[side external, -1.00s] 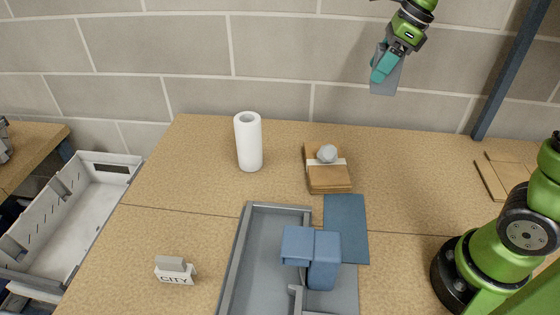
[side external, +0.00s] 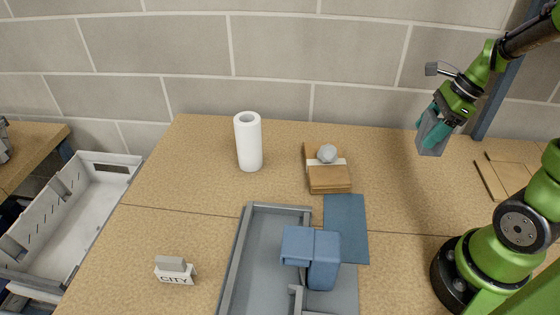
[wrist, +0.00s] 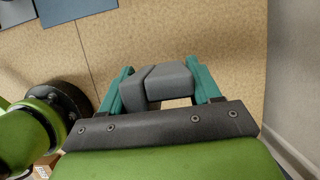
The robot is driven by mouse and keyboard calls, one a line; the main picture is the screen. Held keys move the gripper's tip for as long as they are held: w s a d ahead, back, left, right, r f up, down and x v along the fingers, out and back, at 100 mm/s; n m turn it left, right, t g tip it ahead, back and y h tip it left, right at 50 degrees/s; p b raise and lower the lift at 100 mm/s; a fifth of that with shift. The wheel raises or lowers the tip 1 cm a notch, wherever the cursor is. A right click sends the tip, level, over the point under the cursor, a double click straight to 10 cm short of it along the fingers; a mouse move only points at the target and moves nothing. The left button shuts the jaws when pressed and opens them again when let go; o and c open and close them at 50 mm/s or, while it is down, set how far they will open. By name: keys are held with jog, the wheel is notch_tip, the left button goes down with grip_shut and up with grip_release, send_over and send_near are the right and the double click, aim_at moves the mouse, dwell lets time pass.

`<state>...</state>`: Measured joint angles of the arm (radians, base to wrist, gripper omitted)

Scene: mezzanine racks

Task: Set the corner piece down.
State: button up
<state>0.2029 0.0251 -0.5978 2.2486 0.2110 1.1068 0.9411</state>
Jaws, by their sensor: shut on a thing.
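My gripper (side external: 442,124) is shut on a grey, bent block, the corner piece (side external: 432,142), and holds it up in the air over the right back part of the table. In the wrist view the corner piece (wrist: 170,82) sits between the two teal fingers of the gripper (wrist: 161,80), with a seam or bend across it. Bare tabletop (wrist: 215,40) shows beneath it. The underside of the piece is hidden in the wrist view.
A grey tray (side external: 243,245) with a blue angled block (side external: 312,255) stands front centre, beside a blue mat (side external: 346,222). A paper roll (side external: 249,143), a banded brown stack (side external: 330,180), a CITY block (side external: 175,272) and a flat outlined square (side external: 505,178) are around. Table between stack and square is clear.

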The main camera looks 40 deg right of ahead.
notch_tip(320, 180, down, 10)
jog(key=shift+r, duration=0.2)
jog(key=shift+f, duration=0.15)
jog(key=o, duration=1)
jog(key=v, duration=1.2)
jog(key=shift+w+a+r+n+t+h, duration=0.2)
jog(key=shift+a+r+n+t, duration=0.45)
jog(key=shift+a+r+n, duration=2.1)
jog(key=shift+w+a+r+n+t+h, duration=0.2)
jog(key=shift+a+r+n+t, duration=0.45)
jog(key=shift+a+n, duration=4.05)
jog(key=shift+w+a+r+n+t+h, duration=0.2)
jog(key=shift+a+r+n+t, duration=0.5)
jog(key=shift+a+r+n, duration=2)
